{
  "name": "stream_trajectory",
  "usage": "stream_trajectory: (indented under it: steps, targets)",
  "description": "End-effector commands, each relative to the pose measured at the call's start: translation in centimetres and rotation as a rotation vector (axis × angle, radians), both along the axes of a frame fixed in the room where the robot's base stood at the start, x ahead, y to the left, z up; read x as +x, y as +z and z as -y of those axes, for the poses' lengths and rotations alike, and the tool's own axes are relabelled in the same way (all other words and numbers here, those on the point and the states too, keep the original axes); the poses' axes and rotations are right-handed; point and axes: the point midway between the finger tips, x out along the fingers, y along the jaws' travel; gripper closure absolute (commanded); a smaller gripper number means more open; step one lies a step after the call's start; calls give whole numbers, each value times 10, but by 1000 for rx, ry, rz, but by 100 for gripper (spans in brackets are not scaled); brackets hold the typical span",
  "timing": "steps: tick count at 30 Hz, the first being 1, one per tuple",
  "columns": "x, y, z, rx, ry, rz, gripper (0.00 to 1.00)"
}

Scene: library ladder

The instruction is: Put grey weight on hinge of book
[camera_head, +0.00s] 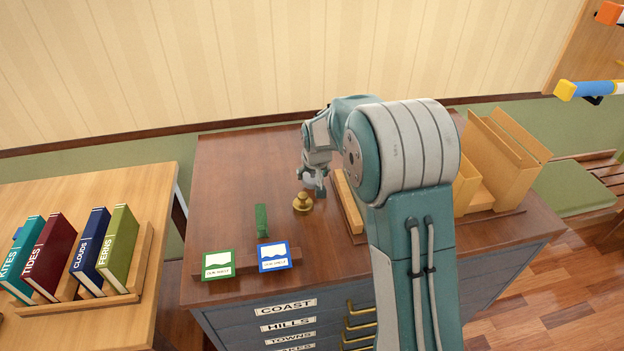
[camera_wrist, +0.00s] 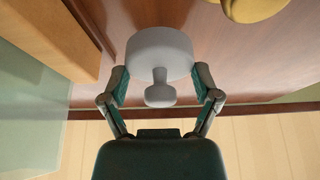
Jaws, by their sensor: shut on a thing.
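The grey weight (camera_wrist: 160,52) is a round disc with a small knob, seen in the wrist view between the fingers of my gripper (camera_wrist: 160,75). My gripper is shut on it. In the head view my gripper (camera_head: 318,184) is low over the back middle of the brown cabinet top, with the weight mostly hidden below it. I cannot tell whether the weight touches the top. A tan open-sided wooden form (camera_head: 500,165) stands at the cabinet's right, partly behind my arm. I cannot make out a book hinge there.
A brass weight (camera_head: 303,202) stands just left of my gripper on the cabinet top (camera_head: 225,165). A wooden bar (camera_head: 346,202) lies to the right. Green and blue cards (camera_head: 218,264) (camera_head: 273,256) and a green block (camera_head: 261,221) are in front. Upright books (camera_head: 88,250) stand on the left table.

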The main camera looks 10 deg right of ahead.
Motion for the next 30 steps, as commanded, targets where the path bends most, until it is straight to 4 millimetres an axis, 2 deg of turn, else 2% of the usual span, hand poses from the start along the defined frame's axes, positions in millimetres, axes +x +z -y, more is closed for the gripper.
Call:
stream_trajectory:
  steps: [3, 13, 14, 15, 30]
  targets:
    - [-1, -17, -1, 0, 1, -1, 81]
    - [0, -20, -2, -1, 1, 2, 81]
    - [-1, -21, -2, -1, 1, -1, 15]
    - [-1, -21, -2, -1, 1, 0, 0]
    - [-2, -16, -2, -1, 1, 1, 0]
